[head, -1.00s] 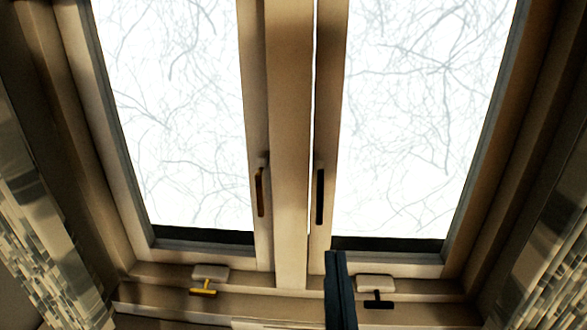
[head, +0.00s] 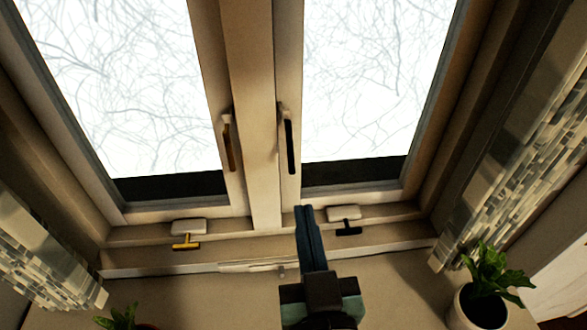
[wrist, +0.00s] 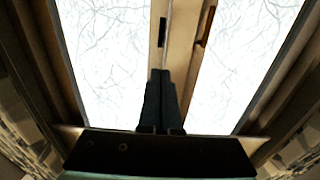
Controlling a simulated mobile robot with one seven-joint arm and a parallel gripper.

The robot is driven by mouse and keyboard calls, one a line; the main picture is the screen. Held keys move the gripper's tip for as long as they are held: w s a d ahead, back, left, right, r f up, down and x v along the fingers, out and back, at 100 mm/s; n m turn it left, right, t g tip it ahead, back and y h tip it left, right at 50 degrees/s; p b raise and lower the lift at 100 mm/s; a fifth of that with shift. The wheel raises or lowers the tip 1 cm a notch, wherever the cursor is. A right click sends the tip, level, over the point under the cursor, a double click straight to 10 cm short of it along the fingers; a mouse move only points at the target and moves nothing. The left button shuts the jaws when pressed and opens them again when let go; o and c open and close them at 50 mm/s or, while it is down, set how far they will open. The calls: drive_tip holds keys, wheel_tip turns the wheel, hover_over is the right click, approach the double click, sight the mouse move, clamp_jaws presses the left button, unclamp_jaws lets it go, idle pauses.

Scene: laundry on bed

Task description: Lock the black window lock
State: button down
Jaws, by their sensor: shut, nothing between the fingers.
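A black T-shaped lock (head: 349,229) sits on a pale block at the bottom of the right window. A long black handle (head: 290,146) hangs on the inner upright of the right window sash (head: 287,60); the black handle also shows in the wrist view (wrist: 161,32). My gripper (head: 304,209) is shut and empty. In the head view its fingertips lie just left of the T-shaped lock and below the black handle. In the wrist view the gripper (wrist: 160,76) points up toward the window uprights. I see no clear contact with either black piece.
A gold T-shaped lock (head: 186,242) and a brown handle (head: 228,145) belong to the left window. Curtains (head: 520,170) hang at both sides. A potted plant (head: 485,303) stands at lower right, another (head: 122,317) at lower left. The sill between is mostly clear.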

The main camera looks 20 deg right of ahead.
drive_tip(key=b, duration=0.6)
approach(291, 155)
drive_tip(key=shift+s+r, duration=0.95)
drive_tip(key=shift+r, duration=0.35)
drive_tip(key=shift+w+d+f+p, duration=0.3)
drive_tip(key=shift+w+f+p, duration=0.1)
drive_tip(key=shift+w, duration=0.85)
drive_tip(key=shift+w+d+f+p, duration=0.25)
drive_tip(key=shift+w+f+p, duration=0.2)
drive_tip(key=shift+w, duration=0.8)
drive_tip(key=shift+w+d+f+p, duration=0.3)
drive_tip(key=shift+w+f+p, duration=0.1)
drive_tip(key=shift+w, duration=0.85)
